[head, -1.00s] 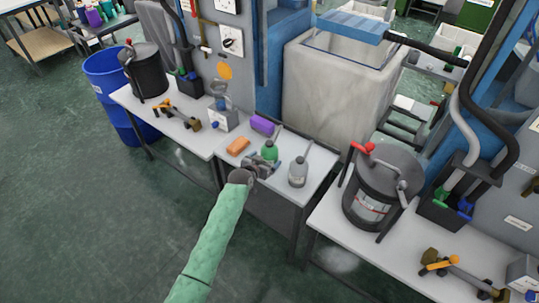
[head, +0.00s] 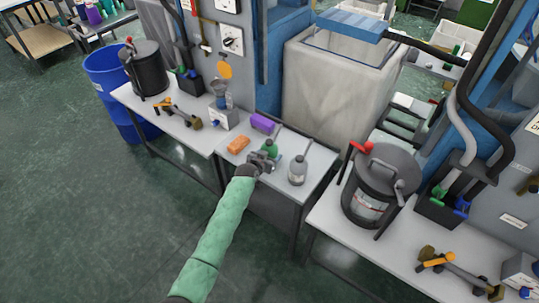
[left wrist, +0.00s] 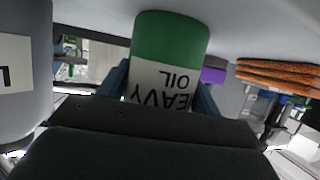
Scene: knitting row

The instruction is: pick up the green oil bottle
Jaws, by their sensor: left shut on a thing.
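The green oil bottle (head: 270,147) is on the small middle table, partly hidden behind my left gripper (head: 264,161) in the head view. In the left wrist view the green bottle (left wrist: 170,42) shows a white label with upside-down lettering that reads as heavy oil. The blue fingers of my left gripper (left wrist: 162,88) are on both sides of it, shut on it. I cannot tell whether its base is clear of the tabletop. My right gripper is in neither view.
A grey bottle (head: 297,170) stands close on the right. A dark pot (head: 382,188) with a red handle stands on the right table.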

